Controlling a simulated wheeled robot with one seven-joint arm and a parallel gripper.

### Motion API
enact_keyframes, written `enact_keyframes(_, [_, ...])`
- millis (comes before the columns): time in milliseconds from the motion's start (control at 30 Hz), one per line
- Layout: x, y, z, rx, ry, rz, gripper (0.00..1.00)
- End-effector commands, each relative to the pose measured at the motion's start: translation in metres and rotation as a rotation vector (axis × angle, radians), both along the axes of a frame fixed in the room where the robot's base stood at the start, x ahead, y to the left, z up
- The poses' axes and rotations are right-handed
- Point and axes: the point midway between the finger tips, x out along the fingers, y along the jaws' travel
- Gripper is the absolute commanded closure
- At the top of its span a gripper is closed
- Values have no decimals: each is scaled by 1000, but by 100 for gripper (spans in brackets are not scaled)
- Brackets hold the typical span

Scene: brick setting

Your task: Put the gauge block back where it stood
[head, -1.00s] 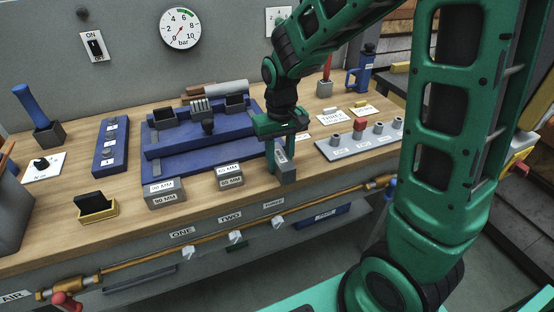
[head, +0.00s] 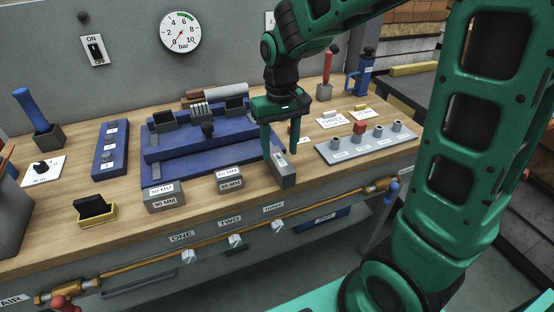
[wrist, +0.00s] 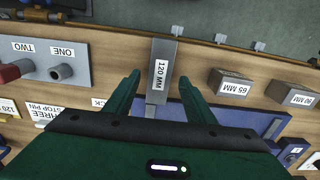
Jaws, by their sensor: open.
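The grey gauge block labelled 120 MM (head: 285,174) is at the front edge of the wooden bench, with its long side running back. In the wrist view the 120 MM block (wrist: 161,65) shows ahead of and between my fingers, with a gap on each side. My gripper (head: 280,153) is open, pointing down over the rear part of the block. The fingers hide part of the block's back end in the head view.
To the left stand grey blocks labelled 65 MM (head: 229,181) and 90 MM (head: 164,197). The blue stepped fixture (head: 190,164) is behind them. A grey plate with several pegs (head: 342,153) lies to the right. A brass pipe (head: 225,240) runs along the bench front.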

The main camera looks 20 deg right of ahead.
Motion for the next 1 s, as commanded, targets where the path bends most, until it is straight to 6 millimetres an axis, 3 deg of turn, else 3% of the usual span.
enact_keyframes(100, [1, 0, 24, 1, -4, 0, 50])
enact_keyframes(300, [1, 0, 53, 0, -2, 0, 50])
enact_keyframes(667, [-1, -2, 65, -1, 0, -4, 50])
enact_keyframes(767, [-12, -20, 66, -4, -2, -41, 50])
enact_keyframes(833, [-29, -43, 67, -7, -4, -91, 50])
enact_keyframes(1000, [-100, -115, 62, -13, -4, -274, 50])
